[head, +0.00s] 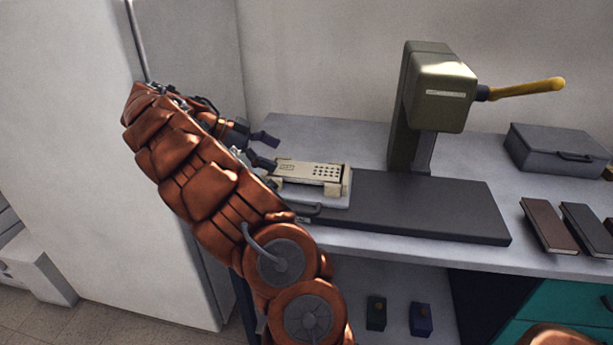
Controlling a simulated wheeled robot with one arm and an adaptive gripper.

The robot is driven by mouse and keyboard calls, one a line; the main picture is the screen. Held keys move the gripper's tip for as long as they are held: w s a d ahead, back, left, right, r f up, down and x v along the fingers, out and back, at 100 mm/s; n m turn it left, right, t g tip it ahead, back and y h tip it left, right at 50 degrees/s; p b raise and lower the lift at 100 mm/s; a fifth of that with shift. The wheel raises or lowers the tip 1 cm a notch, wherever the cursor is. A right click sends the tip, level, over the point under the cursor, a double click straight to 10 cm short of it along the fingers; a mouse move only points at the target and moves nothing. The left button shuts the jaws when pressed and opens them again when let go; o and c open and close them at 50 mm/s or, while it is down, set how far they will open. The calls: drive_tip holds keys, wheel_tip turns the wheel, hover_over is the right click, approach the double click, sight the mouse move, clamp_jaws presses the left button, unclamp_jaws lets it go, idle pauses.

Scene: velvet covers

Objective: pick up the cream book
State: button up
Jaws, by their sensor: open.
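A flat cream object (313,174) with rows of dark dots and a small label sits in a pale holder (322,199) at the left of the press's dark base. It is the only cream thing that could be the book, but I cannot tell that it is one. My gripper (264,150) is open, just left of and above the cream object, with its dark fingers pointing right towards it. It looks empty and apart from it. My arm hides the table's left front and perhaps the holder's left end.
An olive press (437,90) with a yellow handle (527,88) stands behind its dark base (430,210). A grey case (560,150), a brown book (549,226) and a dark book (587,230) lie at right. A pale wall or cabinet (130,190) stands left.

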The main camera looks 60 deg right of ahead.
sight(305, 169)
drive_tip(key=shift+b+x, duration=0.75)
drive_tip(key=shift+x, duration=0.45)
drive_tip(key=shift+s, duration=0.1)
drive_tip(key=shift+x, duration=2.6)
drive_tip(key=shift+s+a, duration=0.1)
drive_tip(key=shift+a, duration=0.1)
drive_tip(key=c, duration=1.2)
